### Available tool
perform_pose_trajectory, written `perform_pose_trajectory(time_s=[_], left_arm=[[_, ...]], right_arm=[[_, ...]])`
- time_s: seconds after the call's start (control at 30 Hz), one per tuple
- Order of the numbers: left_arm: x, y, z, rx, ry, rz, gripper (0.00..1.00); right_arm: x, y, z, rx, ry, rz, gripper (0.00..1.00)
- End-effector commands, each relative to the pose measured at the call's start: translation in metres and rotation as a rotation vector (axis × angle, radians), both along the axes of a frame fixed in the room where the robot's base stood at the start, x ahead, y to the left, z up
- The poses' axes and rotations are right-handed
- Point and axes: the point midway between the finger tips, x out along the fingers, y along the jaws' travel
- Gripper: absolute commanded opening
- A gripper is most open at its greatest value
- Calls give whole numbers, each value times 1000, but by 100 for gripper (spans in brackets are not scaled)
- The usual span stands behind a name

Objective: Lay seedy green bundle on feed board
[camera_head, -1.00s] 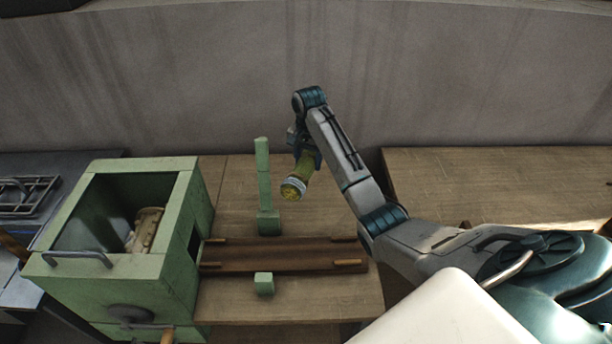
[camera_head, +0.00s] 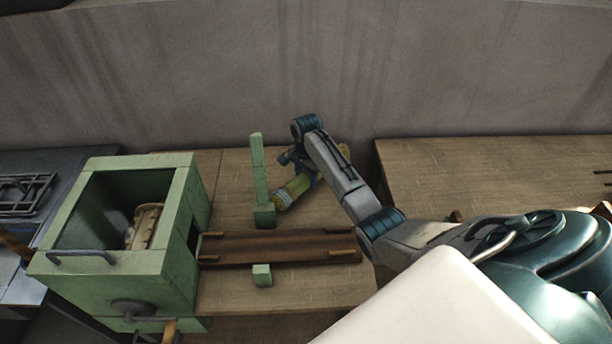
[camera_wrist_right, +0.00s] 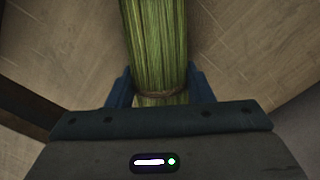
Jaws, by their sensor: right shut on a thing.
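The green bundle (camera_head: 296,189) is a thick sheaf of green stalks with a pale band near its lower left end. My right gripper (camera_head: 305,168) is shut around it and holds it tilted, behind the feed board. In the right wrist view the bundle (camera_wrist_right: 158,50) runs up between the two blue fingers (camera_wrist_right: 160,93), with a twine tie near them. The feed board (camera_head: 280,248) is a dark brown wooden trough with small light blocks at its corners, right of the green box. It is empty. My left gripper is not in view.
A green open-topped box (camera_head: 180,230) with a crank handle stands left of the board, with a tan bundle (camera_head: 146,225) inside. A green post (camera_head: 259,180) rises behind the board, close to the bundle's left end. A small green block (camera_head: 262,275) sits in front.

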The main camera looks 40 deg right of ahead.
Motion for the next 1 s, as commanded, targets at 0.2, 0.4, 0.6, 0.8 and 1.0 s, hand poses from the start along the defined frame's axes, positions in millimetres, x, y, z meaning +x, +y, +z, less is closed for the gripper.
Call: perform_pose_trajectory(time_s=[0.2, 0.4, 0.6, 0.8, 1.0], left_arm=[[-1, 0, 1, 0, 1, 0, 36], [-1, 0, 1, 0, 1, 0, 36], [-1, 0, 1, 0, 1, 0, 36], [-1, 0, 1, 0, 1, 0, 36], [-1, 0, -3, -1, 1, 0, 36]], right_arm=[[0, 0, -6, -1, -1, 0, 24], [0, 0, -8, -1, -1, 0, 24], [0, 0, -8, -1, -1, 1, 68], [0, 0, -8, -1, -1, 1, 68], [1, -1, 7, -2, -5, 1, 68]])
